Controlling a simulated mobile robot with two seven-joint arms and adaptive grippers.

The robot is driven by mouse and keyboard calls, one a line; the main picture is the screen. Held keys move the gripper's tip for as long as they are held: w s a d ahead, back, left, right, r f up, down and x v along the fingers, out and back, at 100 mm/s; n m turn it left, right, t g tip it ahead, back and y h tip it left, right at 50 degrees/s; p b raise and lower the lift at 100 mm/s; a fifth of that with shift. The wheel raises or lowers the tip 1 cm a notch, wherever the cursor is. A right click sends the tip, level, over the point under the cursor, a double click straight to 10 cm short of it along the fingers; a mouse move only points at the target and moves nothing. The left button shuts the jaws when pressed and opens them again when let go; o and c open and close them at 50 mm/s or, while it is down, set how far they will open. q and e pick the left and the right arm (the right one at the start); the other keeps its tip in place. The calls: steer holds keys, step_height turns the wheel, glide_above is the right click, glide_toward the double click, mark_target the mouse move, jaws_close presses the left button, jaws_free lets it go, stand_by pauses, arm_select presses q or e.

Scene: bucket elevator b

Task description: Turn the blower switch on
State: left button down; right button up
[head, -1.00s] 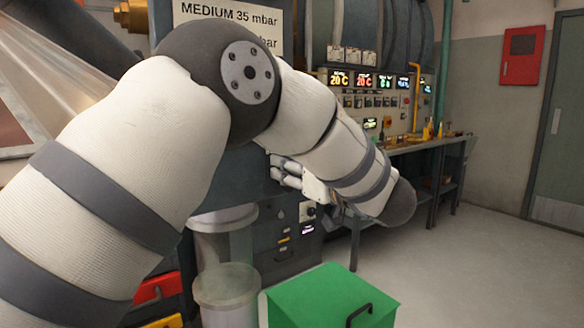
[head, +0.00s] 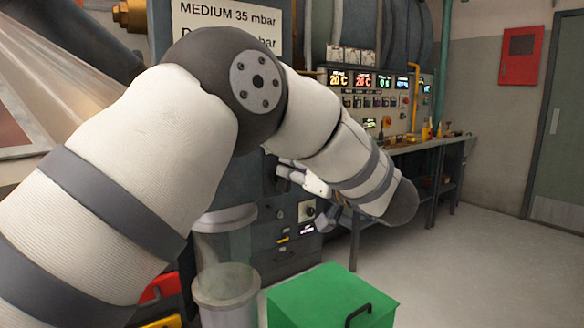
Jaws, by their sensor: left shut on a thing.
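My left gripper (head: 287,172) is small in the view, in front of the dark blue-grey cabinet (head: 268,232), just below my forearm. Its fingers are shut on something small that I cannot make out. My forearm hides part of the hand and the panel behind it. Below the hand, a small control panel with a dark round knob (head: 308,210) and a lit display (head: 307,229) shows on the cabinet. The fingers are above and left of this knob in the picture. I cannot tell which control is the blower switch. My right gripper is out of view.
A clear cylinder (head: 226,290) and a green box with a black handle (head: 325,290) stand below the hand. A bench (head: 420,147) and a panel with lit displays (head: 375,100) are at the back. The floor on the right is free.

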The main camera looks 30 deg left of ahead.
arm_select(q)
steer(key=shift+w+d+f+m, duration=0.1)
steer(key=shift+w+f+m, duration=0.25)
steer(key=shift+m, duration=2.05)
steer(key=shift+w+d+f+m, duration=0.2)
steer(key=shift+f+m, duration=0.2)
steer(key=shift+m, duration=2)
steer(key=shift+w+d+f+m, duration=0.1)
steer(key=shift+w+f+m, duration=0.25)
steer(key=shift+m, duration=2.05)
steer(key=shift+s+f, duration=0.1)
steer(key=c, duration=1.7)
jaws_free()
steer(key=shift+o, duration=0.5)
